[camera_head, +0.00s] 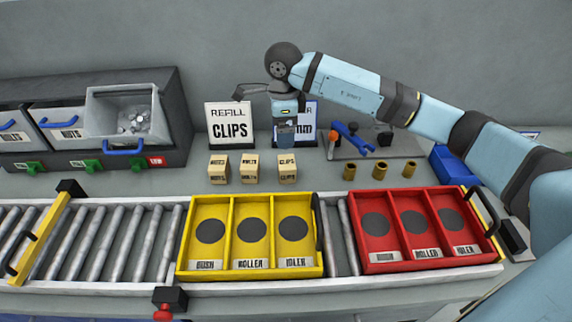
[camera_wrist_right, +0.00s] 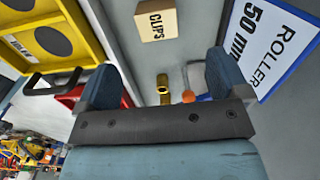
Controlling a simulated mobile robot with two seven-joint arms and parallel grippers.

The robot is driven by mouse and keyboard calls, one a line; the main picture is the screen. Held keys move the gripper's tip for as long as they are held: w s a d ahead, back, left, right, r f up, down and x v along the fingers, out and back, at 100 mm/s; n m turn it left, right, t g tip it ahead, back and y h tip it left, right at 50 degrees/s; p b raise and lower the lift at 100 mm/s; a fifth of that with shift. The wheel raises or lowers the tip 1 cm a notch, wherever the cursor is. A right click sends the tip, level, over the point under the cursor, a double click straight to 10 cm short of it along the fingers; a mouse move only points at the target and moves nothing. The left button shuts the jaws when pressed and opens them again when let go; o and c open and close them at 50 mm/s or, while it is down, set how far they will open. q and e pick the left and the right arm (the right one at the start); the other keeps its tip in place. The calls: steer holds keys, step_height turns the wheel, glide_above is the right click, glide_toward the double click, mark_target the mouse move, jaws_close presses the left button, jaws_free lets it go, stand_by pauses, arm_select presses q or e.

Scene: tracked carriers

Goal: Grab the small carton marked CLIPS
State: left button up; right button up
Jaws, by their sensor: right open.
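The small carton marked CLIPS (camera_head: 287,170) is a tan box on the grey bench, rightmost in a row of three cartons. It also shows in the right wrist view (camera_wrist_right: 156,20), near the top edge, beyond the fingertips and clear of them. My right gripper (camera_head: 285,139) hangs above and slightly behind this carton in the head view. Its two blue fingers (camera_wrist_right: 163,72) are apart with nothing held between them. My left gripper is not in view.
Two similar cartons (camera_head: 218,169) (camera_head: 249,168) stand to the left. A REFILL CLIPS sign (camera_head: 230,125) and a ROLLER sign (camera_head: 309,122) stand behind. Brass bushings (camera_head: 380,170) stand to the right. Yellow (camera_head: 324,262) and red (camera_head: 430,265) trays sit on the front conveyor.

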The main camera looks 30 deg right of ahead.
mark_target(287, 162)
step_height(287, 162, down, 8)
steer(key=shift+s+f, duration=0.1)
steer(key=f, duration=0.5)
steer(key=shift+s+d+p, duration=0.25)
steer(key=shift+s+p, duration=0.05)
steer(key=shift+p, duration=0.05)
steer(key=c, duration=1.1)
